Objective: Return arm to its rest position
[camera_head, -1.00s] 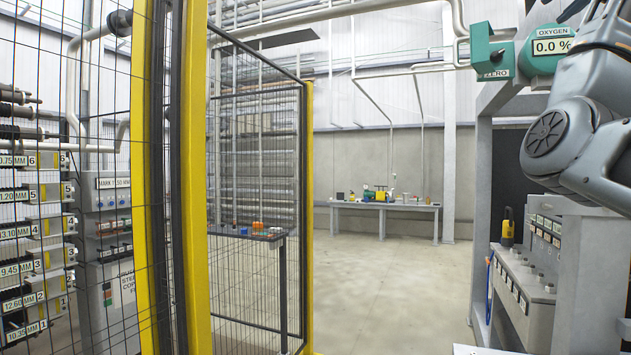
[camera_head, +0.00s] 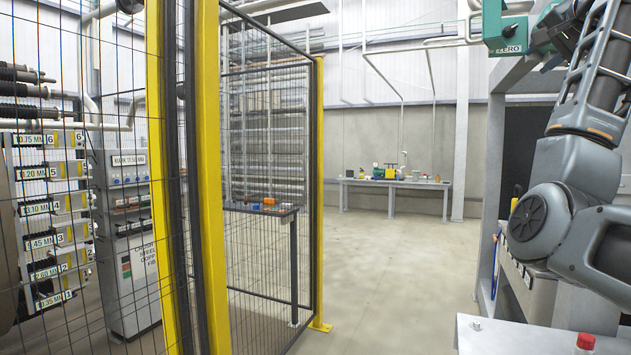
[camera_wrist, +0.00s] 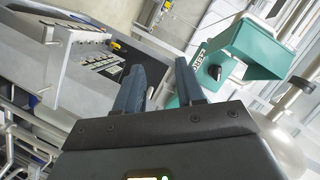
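My gripper (camera_wrist: 160,76) shows in the wrist view with its two dark fingers apart and nothing between them. Past the fingers is a teal box with a black knob (camera_wrist: 213,72), which appears apart from them. In the head view my arm (camera_head: 575,190) fills the right side, its forearm pointing up. The gripper end is not clear there, near the top edge. The teal box also shows in the head view (camera_head: 505,30), left of the upper arm. Part of the grey bench behind the arm is hidden.
A yellow-framed mesh fence (camera_head: 212,200) stands left of centre, with a labelled rack (camera_head: 55,235) behind it. A small dark table (camera_head: 262,209) stands behind the mesh. A far workbench (camera_head: 395,184) stands at the back wall. The floor (camera_head: 400,270) between is clear.

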